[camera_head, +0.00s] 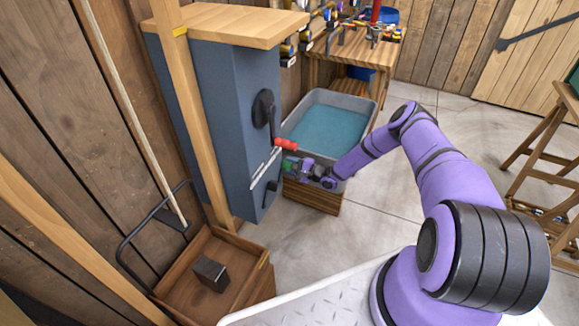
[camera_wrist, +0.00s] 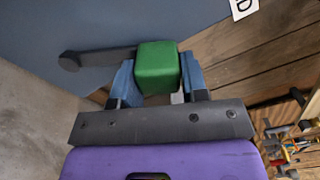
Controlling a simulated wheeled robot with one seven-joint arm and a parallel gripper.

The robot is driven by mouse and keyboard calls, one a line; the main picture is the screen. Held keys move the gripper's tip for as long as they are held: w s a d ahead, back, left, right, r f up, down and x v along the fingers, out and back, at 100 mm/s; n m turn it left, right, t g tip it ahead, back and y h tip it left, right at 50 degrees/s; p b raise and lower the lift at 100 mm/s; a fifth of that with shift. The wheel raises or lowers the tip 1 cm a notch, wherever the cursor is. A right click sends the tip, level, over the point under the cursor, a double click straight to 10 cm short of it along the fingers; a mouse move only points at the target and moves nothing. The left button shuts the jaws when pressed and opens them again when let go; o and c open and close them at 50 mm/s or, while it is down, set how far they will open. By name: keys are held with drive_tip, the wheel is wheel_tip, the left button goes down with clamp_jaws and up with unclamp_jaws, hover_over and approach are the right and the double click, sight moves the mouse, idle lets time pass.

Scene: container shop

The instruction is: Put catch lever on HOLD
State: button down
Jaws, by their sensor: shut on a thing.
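The catch lever shows in the wrist view as a flat dark arm (camera_wrist: 102,57) with a round pivot end at left and a green block knob (camera_wrist: 157,66) at right. My gripper (camera_wrist: 157,78) is shut on the green knob, with a blue finger on each side. In the head view, my gripper (camera_head: 296,168) reaches the right side of the blue-grey cabinet (camera_head: 225,110), and the green knob (camera_head: 288,163) shows at its tip. A white label (camera_wrist: 243,8) ending in "D" is partly in view beyond the knob. The rest of that label is cut off.
A red-handled black crank (camera_head: 264,108) sits just above my gripper on the cabinet. A grey tub (camera_head: 360,104) of teal liquid stands close behind it. A wooden crate (camera_head: 262,262) with a dark block (camera_head: 211,273) is below left.

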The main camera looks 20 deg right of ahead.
drive_tip(key=shift+d+f, duration=0.15)
drive_tip(key=c, duration=0.7)
unclamp_jaws()
drive_tip(key=v, duration=1)
drive_tip(key=shift+s+d, duration=0.2)
drive_tip(key=shift+s, duration=0.05)
